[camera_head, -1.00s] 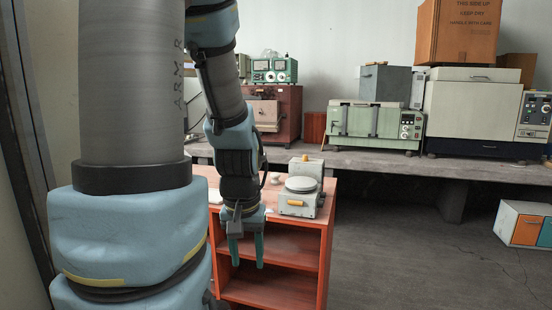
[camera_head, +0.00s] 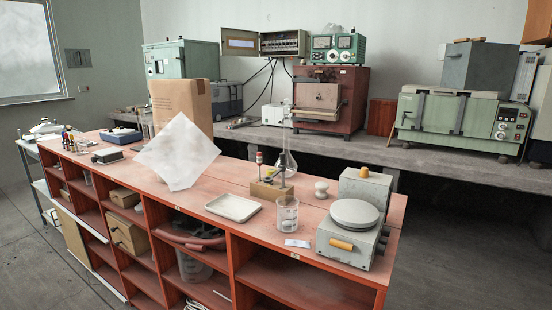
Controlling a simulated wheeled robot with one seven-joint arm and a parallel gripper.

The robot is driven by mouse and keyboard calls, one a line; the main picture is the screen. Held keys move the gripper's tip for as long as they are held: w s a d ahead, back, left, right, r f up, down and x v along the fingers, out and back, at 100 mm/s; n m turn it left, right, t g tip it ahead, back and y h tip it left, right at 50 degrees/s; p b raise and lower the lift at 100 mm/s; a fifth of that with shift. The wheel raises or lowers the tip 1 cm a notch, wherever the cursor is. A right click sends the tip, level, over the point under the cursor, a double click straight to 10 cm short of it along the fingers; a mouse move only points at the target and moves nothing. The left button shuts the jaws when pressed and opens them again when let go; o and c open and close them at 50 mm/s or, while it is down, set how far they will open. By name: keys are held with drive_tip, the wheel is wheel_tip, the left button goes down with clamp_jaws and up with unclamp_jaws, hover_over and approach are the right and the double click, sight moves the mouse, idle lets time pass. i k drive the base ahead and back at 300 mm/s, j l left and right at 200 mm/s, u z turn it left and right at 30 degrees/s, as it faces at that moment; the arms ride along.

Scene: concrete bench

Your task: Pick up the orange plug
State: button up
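No orange thing here is clearly a plug. A small orange cylinder (camera_head: 341,244) sits at the front of a grey device with a round plate (camera_head: 355,214), at the right end of the red-orange shelf unit (camera_head: 408,205). A smaller orange piece (camera_head: 364,171) sits on top of the device's rear block. I cannot tell whether either is the plug. A slim red-and-white item (camera_head: 259,158) stands near the wooden stand. My gripper and arm are not in view.
A glass flask (camera_head: 285,160), a beaker (camera_head: 287,214), a shallow tray (camera_head: 233,208), a wooden stand (camera_head: 270,190) and a cardboard box (camera_head: 182,102) crowd the shelf top. A tilted translucent white sheet (camera_head: 178,152) stands mid-left. Behind runs a concrete bench (camera_head: 430,157) with instruments.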

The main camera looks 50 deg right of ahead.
sight(364, 174)
drive_tip(key=k+l+u, duration=0.9)
drive_tip(key=k+u, duration=0.65)
drive_tip(key=k+l, duration=0.05)
